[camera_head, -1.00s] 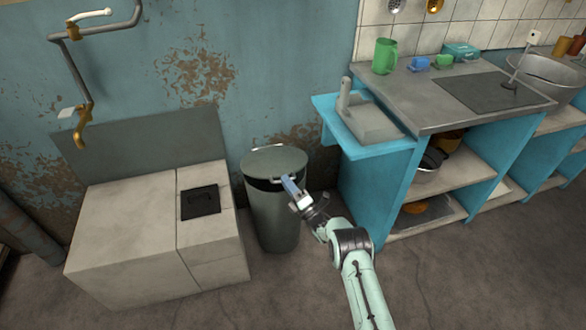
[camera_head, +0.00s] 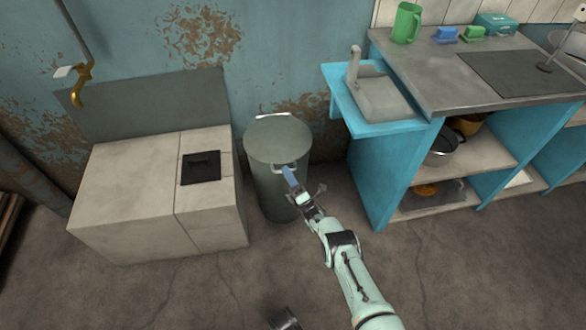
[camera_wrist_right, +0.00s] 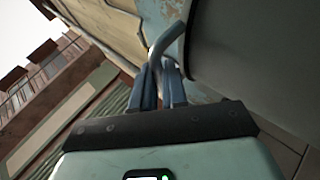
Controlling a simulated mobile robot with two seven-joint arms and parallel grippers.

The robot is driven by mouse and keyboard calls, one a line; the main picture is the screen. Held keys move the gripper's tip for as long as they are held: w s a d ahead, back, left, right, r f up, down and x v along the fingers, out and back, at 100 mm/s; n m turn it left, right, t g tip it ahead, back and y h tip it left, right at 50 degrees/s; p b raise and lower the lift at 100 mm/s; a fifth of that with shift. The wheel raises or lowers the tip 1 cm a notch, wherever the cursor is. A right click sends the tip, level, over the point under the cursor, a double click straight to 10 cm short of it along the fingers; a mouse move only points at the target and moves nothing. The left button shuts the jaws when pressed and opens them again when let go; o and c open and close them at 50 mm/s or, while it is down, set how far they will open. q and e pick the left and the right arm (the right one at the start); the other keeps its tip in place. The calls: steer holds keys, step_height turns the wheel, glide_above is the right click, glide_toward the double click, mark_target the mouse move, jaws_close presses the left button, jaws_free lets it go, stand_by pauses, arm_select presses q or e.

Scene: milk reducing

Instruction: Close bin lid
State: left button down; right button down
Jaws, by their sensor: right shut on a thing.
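The grey-green bin (camera_head: 275,190) stands on the floor between the pale stone block and the blue counter. Its round lid (camera_head: 277,140) lies over the top, and I see no dark gap under its front rim. My right gripper (camera_head: 289,174) is at the lid's front edge, its blue fingers at the small metal handle (camera_head: 281,168). In the right wrist view, the fingers (camera_wrist_right: 162,88) are shut on the curved grey handle (camera_wrist_right: 168,42), with the bin's side to the right.
The stone block (camera_head: 130,200) with a dark square plate stands close on the bin's left. The blue counter (camera_head: 385,170) with a sink and open shelves stands on the right. The wall is close behind the bin. Floor in front is mostly clear.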

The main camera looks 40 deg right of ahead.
arm_select(q)
steer(key=shift+d, duration=0.55)
arm_select(e)
steer(key=shift+w+d+f+h, duration=0.1)
steer(key=shift+w+f+h, duration=0.05)
steer(key=shift+f, duration=0.2)
steer(key=shift+w+d+f+h, duration=0.1)
steer(key=shift+f+h, duration=0.05)
steer(key=shift+f, duration=0.4)
steer(key=c, duration=1.2)
jaws_free()
steer(key=shift+f, duration=0.15)
arm_select(q)
steer(key=shift+w, duration=0.15)
arm_select(e)
steer(key=shift+o, duration=0.2)
steer(key=s+f+y, duration=0.1)
steer(key=s+f, duration=0.6)
steer(key=s, duration=0.3)
steer(key=shift+f, duration=0.4)
steer(key=shift+w+d, duration=0.1)
